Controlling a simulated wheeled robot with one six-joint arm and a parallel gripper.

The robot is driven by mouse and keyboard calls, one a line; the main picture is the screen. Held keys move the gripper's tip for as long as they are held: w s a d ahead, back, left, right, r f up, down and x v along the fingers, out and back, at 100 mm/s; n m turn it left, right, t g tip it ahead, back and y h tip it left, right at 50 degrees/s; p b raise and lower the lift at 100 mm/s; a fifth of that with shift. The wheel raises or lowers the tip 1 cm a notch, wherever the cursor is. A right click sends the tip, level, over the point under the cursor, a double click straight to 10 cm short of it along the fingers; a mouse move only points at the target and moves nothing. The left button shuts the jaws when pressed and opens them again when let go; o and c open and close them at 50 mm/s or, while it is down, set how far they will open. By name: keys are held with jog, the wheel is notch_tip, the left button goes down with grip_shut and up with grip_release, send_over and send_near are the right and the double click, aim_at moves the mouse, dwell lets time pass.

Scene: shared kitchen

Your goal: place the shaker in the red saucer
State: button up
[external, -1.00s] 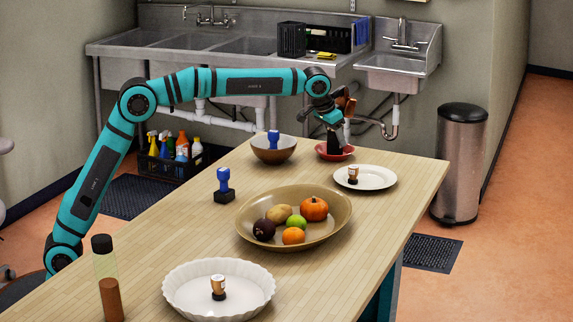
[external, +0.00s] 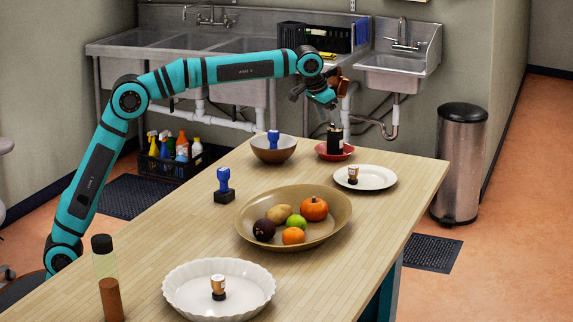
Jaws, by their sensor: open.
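The shaker (external: 334,140), a small black cylinder with a paler top, stands upright in the red saucer (external: 347,153) at the far end of the table. The saucer's rim shows around its base. My gripper (external: 325,104) is open and empty, a little above the shaker and apart from it. The finger tips are small and partly unclear at this distance.
A brown bowl (external: 264,155) holding a blue-handled stamp is left of the saucer. A white plate (external: 377,184) with a small stamp is to its right. A large tan bowl (external: 335,235) of fruit and vegetables stands nearer. Free wood lies between them.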

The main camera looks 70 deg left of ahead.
jog(key=v, duration=0.4)
jog(key=shift+r, duration=0.2)
jog(key=shift+s, duration=0.1)
jog(key=s+a+r+t, duration=0.2)
jog(key=s+r, duration=0.2)
jog(key=s, duration=0.6)
jog(key=s+a+r+m+t+h, duration=0.1)
jog(key=s+a+r+t, duration=0.2)
jog(key=s, duration=0.6)
jog(key=s+a+r+t, duration=0.15)
jog(key=s+r, duration=0.35)
jog(key=s, duration=0.5)
jog(key=s+a+f+t, duration=0.2)
jog(key=s+f+t, duration=0.1)
jog(key=s, duration=1.1)
jog(key=s+a+f+t, duration=0.2)
jog(key=s+f, duration=0.3)
jog(key=s, duration=0.9)
jog(key=shift+a+f+m+t, duration=0.2)
jog(key=shift+m+t, duration=0.2)
jog(key=shift+t, duration=0.25)
jog(key=shift+s, duration=0.1)
